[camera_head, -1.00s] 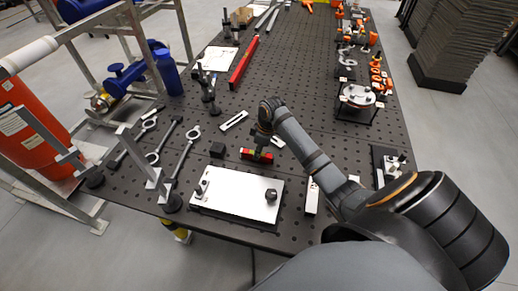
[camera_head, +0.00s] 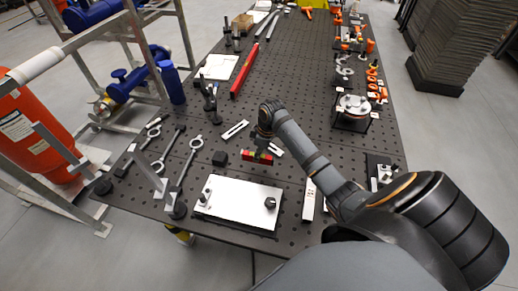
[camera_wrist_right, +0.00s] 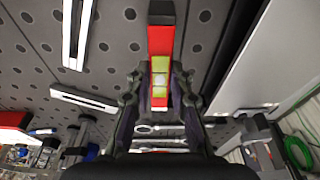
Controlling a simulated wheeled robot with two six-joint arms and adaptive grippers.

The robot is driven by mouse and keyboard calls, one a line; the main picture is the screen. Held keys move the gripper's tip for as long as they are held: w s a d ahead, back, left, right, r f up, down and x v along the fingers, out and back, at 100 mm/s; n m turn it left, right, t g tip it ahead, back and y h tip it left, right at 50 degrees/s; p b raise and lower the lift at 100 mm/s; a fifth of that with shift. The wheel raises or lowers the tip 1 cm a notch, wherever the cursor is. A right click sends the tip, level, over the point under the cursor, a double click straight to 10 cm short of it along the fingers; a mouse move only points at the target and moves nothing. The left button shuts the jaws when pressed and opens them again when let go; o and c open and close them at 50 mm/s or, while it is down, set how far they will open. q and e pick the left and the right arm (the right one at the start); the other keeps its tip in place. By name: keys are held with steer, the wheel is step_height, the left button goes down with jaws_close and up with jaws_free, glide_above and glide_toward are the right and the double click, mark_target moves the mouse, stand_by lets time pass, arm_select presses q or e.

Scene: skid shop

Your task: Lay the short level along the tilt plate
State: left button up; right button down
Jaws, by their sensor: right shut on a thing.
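The short level is a red bar with a yellow-green vial (camera_head: 257,157), held behind the tilt plate in the head view. My right gripper (camera_head: 262,147) is shut on its middle. In the right wrist view the level (camera_wrist_right: 160,35) lies lengthwise between the fingers of the gripper (camera_wrist_right: 158,85). The tilt plate (camera_head: 236,201) is a pale flat plate with a black knob at its left and right ends, near the table's front edge. Its top is bare between the knobs. The level is apart from it. My left gripper is not in view.
A long red level (camera_head: 245,76) lies farther back. Rods with ring ends (camera_head: 187,160) lie to the left. A round fixture (camera_head: 354,106) stands at right. The perforated table's middle is clear.

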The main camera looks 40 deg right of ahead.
steer(key=shift+r+p, duration=0.6)
steer(key=shift+r, duration=0.15)
steer(key=shift+a, duration=0.15)
steer(key=shift+n, duration=0.3)
steer(key=s+a, duration=0.1)
steer(key=a, duration=0.2)
steer(key=s+a+r+p, duration=0.1)
steer(key=s+a, duration=0.1)
steer(key=a, duration=0.1)
steer(key=s+a+r+p, duration=0.1)
steer(key=a, duration=0.3)
steer(key=shift+s+r, duration=0.15)
steer(key=shift+s, duration=0.15)
steer(key=shift+s+a+r+p, duration=0.1)
steer(key=shift+s+a+p, duration=0.65)
steer(key=shift+s+a, duration=1.7)
steer(key=shift+w, duration=0.1)
steer(key=shift+d, duration=0.1)
